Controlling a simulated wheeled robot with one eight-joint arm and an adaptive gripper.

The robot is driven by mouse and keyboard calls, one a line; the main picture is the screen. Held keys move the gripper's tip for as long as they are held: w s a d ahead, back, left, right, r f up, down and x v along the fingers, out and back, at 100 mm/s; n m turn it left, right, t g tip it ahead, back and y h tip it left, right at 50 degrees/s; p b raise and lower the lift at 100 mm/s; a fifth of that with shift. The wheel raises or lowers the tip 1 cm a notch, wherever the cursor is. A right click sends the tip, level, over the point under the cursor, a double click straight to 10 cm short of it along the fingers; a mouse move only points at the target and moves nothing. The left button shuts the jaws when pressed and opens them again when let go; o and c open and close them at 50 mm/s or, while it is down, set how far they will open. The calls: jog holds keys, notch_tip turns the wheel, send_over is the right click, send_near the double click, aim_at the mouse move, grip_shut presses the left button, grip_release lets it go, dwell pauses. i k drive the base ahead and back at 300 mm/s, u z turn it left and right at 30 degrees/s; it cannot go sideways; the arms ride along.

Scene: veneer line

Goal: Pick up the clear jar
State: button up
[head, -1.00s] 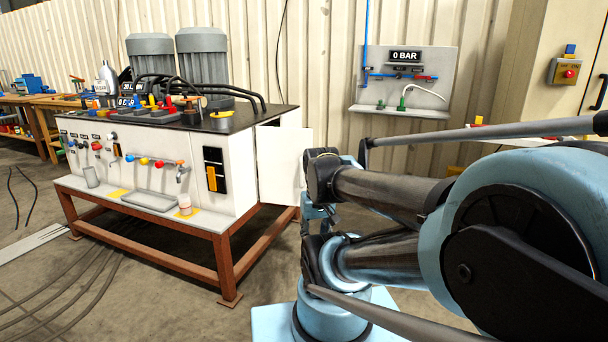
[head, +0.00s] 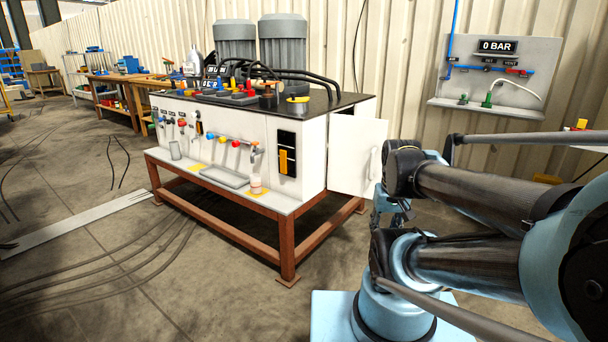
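A small clear jar (head: 255,184), whitish with a pinkish tint low down, stands upright on a yellow patch at the right end of the white machine's front ledge. It is below a tap (head: 256,150). My arm is folded at the right of the head view, well apart from the jar. Small blue and dark parts at its wrist end (head: 386,207) show below the black joint, partly hidden by my arm. I cannot make out the fingers or whether they hold anything.
The white machine (head: 228,137) stands on a brown frame (head: 287,245), with an open door panel (head: 357,157) on its right. A grey cup (head: 175,150) and shallow tray (head: 225,177) share the ledge.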

aim_at(256, 180)
jog(key=z, duration=0.9)
jog(key=k, duration=0.95)
jog(key=u, duration=1.1)
jog(key=i, duration=1.05)
jog(key=z, duration=0.05)
